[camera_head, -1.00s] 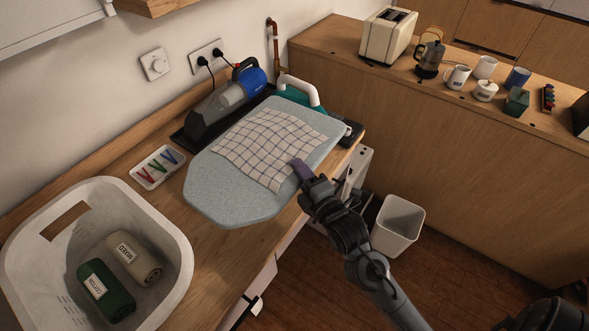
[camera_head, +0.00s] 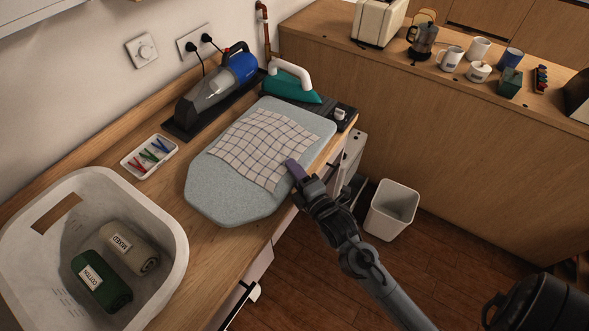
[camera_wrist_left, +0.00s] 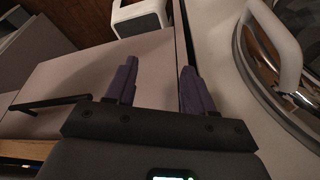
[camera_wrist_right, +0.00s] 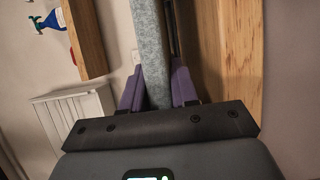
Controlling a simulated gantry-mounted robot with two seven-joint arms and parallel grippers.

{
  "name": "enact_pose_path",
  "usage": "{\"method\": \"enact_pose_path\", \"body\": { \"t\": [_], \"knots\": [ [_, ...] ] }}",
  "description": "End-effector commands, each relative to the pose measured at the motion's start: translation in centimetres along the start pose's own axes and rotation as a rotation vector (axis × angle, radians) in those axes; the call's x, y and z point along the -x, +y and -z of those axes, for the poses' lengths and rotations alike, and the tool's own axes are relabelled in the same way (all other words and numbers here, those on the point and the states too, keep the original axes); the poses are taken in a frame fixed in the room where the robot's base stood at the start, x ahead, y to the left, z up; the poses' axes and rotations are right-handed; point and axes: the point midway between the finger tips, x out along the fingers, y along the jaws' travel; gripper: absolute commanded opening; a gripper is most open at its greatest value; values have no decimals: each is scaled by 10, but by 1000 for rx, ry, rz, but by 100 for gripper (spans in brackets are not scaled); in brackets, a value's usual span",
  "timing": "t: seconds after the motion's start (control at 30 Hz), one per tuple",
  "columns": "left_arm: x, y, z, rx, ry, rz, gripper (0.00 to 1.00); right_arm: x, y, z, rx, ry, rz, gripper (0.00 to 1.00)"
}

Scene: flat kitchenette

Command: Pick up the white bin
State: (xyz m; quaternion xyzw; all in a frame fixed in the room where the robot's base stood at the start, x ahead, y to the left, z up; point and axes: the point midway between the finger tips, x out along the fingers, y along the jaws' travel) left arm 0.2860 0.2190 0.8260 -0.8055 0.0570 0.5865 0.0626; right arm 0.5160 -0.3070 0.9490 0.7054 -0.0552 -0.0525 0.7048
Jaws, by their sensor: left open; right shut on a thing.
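The white bin (camera_head: 392,210) stands upright on the wooden floor, between the counter and the wooden cabinet. It is open at the top and looks empty. My right gripper (camera_head: 295,172) is away from the bin, shut on the front edge of the blue-grey ironing board (camera_head: 215,180). The board's edge (camera_wrist_right: 153,60) shows between its purple fingers in the right wrist view. My left gripper (camera_wrist_left: 157,85) is open and empty in its wrist view. A white open thing (camera_wrist_left: 140,18), apparently the bin, is beyond its fingers at the top, apart from them.
A checked cloth (camera_head: 262,147) lies on the board. Behind are a teal iron (camera_head: 292,88) and a handheld vacuum (camera_head: 220,92). A laundry basket (camera_head: 172,225) holds two rolled towels. A round washer door (camera_wrist_left: 280,65) is right of my left gripper. Floor in front of the bin is clear.

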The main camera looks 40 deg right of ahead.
Motion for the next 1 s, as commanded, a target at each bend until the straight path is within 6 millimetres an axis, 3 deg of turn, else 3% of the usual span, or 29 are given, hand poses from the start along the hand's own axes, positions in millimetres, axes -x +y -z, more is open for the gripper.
{"method": "enact_pose_path", "body": {
  "t": [0.07,0.1,0.23,0.57,0.77,1.0],
  "knots": [
    [0,0,0,0,0,0,53,0,5,0,1,-1,-11,0],
    [0,0,0,0,0,0,53,0,-4,0,3,0,9,35],
    [0,0,0,0,0,0,53,0,-3,0,3,0,7,54],
    [-2,0,-1,0,0,0,53,0,-3,0,2,0,5,54],
    [-16,1,-5,0,0,0,53,0,-9,0,0,-2,2,54],
    [-4,0,-1,0,0,0,53,39,-5,3,1,1,9,54]
  ]
}}
